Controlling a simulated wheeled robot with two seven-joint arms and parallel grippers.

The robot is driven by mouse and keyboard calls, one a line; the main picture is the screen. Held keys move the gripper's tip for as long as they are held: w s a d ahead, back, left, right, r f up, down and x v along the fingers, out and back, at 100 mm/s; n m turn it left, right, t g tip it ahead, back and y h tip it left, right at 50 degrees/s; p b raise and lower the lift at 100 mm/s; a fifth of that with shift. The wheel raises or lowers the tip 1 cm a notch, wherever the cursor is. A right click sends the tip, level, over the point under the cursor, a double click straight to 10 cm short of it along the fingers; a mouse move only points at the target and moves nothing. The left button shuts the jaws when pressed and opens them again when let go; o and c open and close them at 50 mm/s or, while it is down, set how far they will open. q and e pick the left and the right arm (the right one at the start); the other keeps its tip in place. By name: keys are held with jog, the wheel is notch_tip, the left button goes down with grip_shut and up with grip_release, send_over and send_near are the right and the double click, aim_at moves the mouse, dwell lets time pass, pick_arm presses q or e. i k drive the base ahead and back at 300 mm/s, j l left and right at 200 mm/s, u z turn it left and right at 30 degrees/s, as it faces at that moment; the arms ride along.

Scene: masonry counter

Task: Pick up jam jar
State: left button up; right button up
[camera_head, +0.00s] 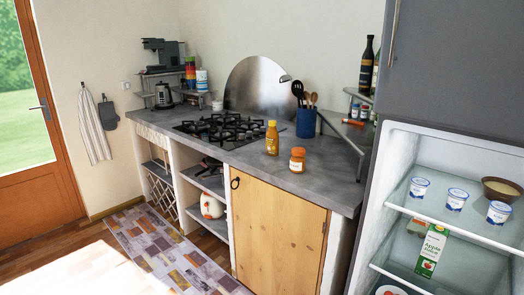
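A small jar (297,160) with orange contents, a pale label and an orange lid stands upright near the front edge of the grey counter (325,182). It looks like the jam jar, though its label is too small to read. A taller yellow bottle (272,138) stands just behind it to the left, apart from it. Neither of my grippers is in the head view.
A blue utensil pot (306,122) stands behind the jar. A gas hob (222,130) lies to the left. An open fridge (455,215) with cups and a carton (431,251) stands at right. A patterned rug (170,250) lies on the floor.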

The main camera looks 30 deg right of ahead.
aim_at(297, 163)
jog(key=i+j+z, duration=0.1)
jog(key=i+z, duration=0.2)
jog(key=i, duration=0.25)
jog(key=i+j+z, duration=0.3)
jog(key=i, duration=0.2)
jog(key=i+j+z, duration=0.3)
jog(key=i, duration=0.2)
